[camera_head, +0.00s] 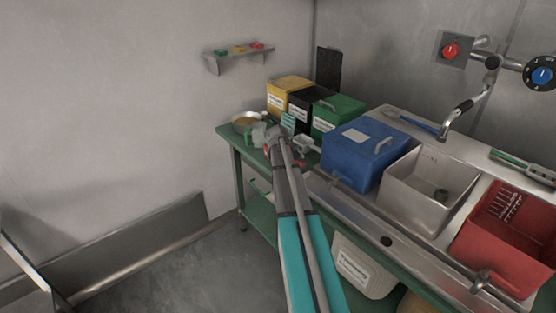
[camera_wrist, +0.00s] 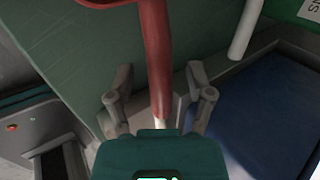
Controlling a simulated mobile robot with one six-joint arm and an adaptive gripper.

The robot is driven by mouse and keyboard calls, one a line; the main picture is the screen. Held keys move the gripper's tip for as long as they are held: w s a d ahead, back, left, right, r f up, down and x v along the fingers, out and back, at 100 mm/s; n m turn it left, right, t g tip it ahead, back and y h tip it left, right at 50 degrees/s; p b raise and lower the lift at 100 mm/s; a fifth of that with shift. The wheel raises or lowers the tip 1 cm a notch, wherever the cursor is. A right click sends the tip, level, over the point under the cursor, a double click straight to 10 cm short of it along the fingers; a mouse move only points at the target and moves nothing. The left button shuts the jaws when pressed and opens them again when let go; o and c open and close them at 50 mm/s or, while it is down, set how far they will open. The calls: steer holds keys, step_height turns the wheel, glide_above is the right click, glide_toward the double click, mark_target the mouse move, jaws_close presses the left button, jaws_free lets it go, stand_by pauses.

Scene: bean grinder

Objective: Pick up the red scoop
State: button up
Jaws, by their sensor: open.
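The red scoop (camera_wrist: 157,55) shows in the wrist view, with its long handle running down from the top edge toward my gripper (camera_wrist: 160,88). Its bowl is mostly cut off at the top. My gripper is open, with one finger on each side of the handle's near end. The handle end lies between the fingers, and I cannot tell whether it touches either one. In the head view my gripper (camera_head: 272,136) is over the far left end of the green table (camera_head: 232,143). Small red patches show near it there, but I cannot tell which is the scoop.
A white handle (camera_wrist: 247,28) lies right of the scoop. A blue bin (camera_head: 352,165) stands right of my arm. Yellow (camera_head: 290,84), black and green (camera_head: 340,113) bins stand behind. A metal bowl (camera_head: 246,119) is at the table's left. A sink (camera_head: 425,185) is further right.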

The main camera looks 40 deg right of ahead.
steer(key=shift+c, duration=0.2)
jaws_close()
stand_by(0.3)
